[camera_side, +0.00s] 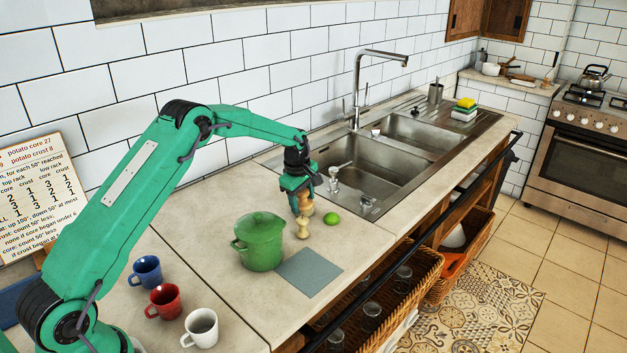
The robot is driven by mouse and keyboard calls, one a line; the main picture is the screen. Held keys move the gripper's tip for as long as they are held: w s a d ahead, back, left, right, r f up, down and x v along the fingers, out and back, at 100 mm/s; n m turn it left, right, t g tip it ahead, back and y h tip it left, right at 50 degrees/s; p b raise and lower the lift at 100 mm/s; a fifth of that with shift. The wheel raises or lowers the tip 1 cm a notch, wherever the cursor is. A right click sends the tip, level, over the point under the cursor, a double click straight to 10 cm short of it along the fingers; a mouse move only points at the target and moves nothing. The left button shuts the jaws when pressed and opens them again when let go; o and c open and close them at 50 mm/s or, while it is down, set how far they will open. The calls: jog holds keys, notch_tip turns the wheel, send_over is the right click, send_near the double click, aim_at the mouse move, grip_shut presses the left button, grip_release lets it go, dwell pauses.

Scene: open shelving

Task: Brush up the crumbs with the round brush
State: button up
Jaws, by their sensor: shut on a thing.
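My gripper (303,196) points down over the counter between the green pot and the sink. It is shut on a tan wooden piece (306,209), seen just below the jaws; it may be the round brush, but it is too small to be sure. A second tan, knobbed wooden thing (302,230) stands on the counter just below it. I cannot tell whether the two touch or are apart. No crumbs can be made out at this size. A flat blue-grey square (310,272) lies on the counter in front.
A lidded green pot (259,242) stands close left of my gripper, and a lime (331,218) lies close right. Blue (146,271), red (164,301) and white (201,328) mugs stand front left. The steel sink (371,165) and tap (359,90) are behind right.

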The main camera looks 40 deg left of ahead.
jog(key=shift+a+f, duration=0.1)
jog(key=shift+a, duration=3.4)
jog(key=shift+a+r, duration=0.1)
jog(key=shift+r, duration=0.1)
notch_tip(320, 180, up, 8)
jog(key=shift+f, duration=0.1)
